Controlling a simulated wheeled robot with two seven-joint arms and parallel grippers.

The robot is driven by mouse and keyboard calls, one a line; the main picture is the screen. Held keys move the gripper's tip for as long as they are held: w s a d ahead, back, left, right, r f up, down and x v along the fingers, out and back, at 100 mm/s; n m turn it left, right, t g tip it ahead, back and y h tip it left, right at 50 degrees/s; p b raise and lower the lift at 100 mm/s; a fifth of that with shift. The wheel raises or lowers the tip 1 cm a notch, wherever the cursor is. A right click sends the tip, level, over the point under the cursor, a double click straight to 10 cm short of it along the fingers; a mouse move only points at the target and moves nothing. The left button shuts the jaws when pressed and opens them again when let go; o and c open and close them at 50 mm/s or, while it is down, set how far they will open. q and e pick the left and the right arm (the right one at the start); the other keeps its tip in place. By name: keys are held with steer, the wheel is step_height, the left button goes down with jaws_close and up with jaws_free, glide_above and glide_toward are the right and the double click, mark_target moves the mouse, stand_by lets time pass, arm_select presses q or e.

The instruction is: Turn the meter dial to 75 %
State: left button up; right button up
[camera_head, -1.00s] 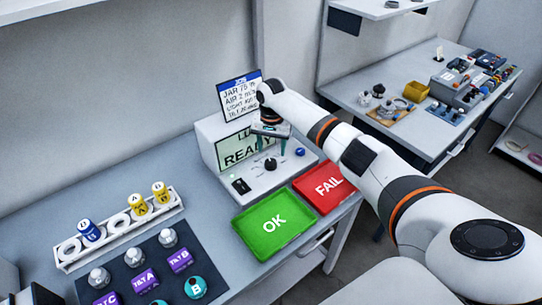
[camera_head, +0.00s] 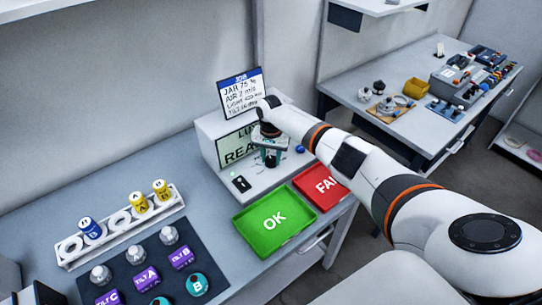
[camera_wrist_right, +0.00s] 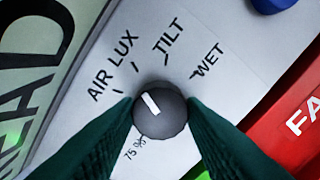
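The meter (camera_head: 213,128) is a pale box on the bench with a lit display (camera_head: 232,151), partly hidden by my right arm. Its dial (camera_wrist_right: 160,111) is a dark round knob with a white pointer line. In the wrist view the line points up-left, roughly toward the LUX tick; a small "75 %" mark (camera_wrist_right: 134,147) sits below-left of the knob. The green fingers of my right gripper (camera_wrist_right: 160,108) close in on both sides of the knob and appear to grip it. My right gripper (camera_head: 270,156) hides the dial in the head view. My left gripper is not in view.
A sign card (camera_head: 242,93) stands on the meter. A green OK tray (camera_head: 248,238) and a red FAIL tray (camera_head: 308,192) lie in front. A white rack (camera_head: 72,262) with jars and a dark mat (camera_head: 210,262) with several items are at left. A blue button (camera_head: 300,149) is beside the dial.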

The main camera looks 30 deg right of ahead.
steer(key=shift+n, duration=0.3)
steer(key=n, duration=0.5)
steer(key=shift+p, duration=0.35)
steer(key=n, duration=0.7)
steer(key=shift+n, duration=0.4)
steer(key=n, duration=0.5)
steer(key=shift+w, duration=0.1)
steer(key=n+b, duration=0.1)
steer(key=n, duration=0.4)
steer(key=shift+r, duration=0.1)
steer(key=shift+n, duration=0.4)
steer(key=o, duration=1)
